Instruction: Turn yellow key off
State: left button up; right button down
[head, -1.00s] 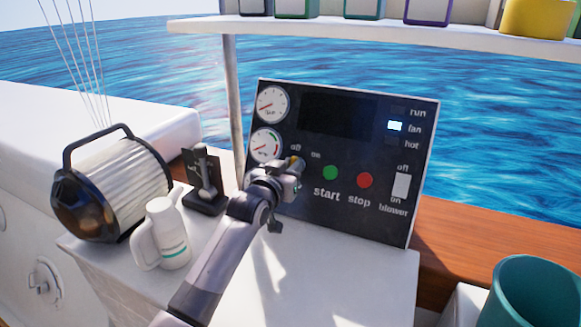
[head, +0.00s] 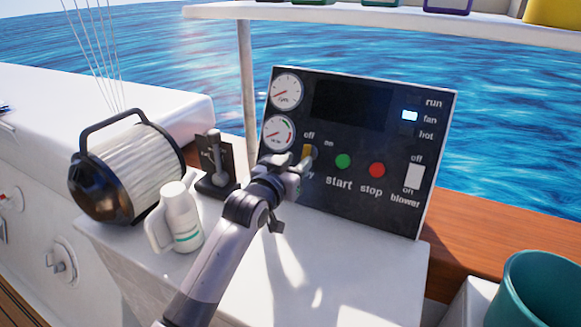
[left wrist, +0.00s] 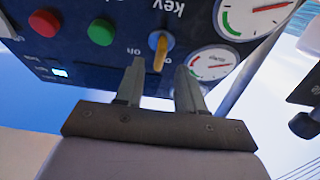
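The yellow key (head: 307,152) sits on the dark control panel (head: 348,205), below the "off" label and left of "on". In the left wrist view, which shows the panel upside down, the key (left wrist: 160,50) stands nearly upright, its free end towards the "off" side. My left gripper (head: 303,166) is just in front of the key, partly covering it in the head view. In the left wrist view the fingers (left wrist: 160,67) are apart, one on each side of the key's end, with visible gaps. My right gripper is not in view.
Green start button (head: 343,161), red stop button (head: 377,170) and white blower switch (head: 415,176) lie right of the key. Two gauges (head: 287,91) are at upper left.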

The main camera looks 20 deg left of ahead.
pick_arm(q)
jog(key=shift+v, duration=1.25)
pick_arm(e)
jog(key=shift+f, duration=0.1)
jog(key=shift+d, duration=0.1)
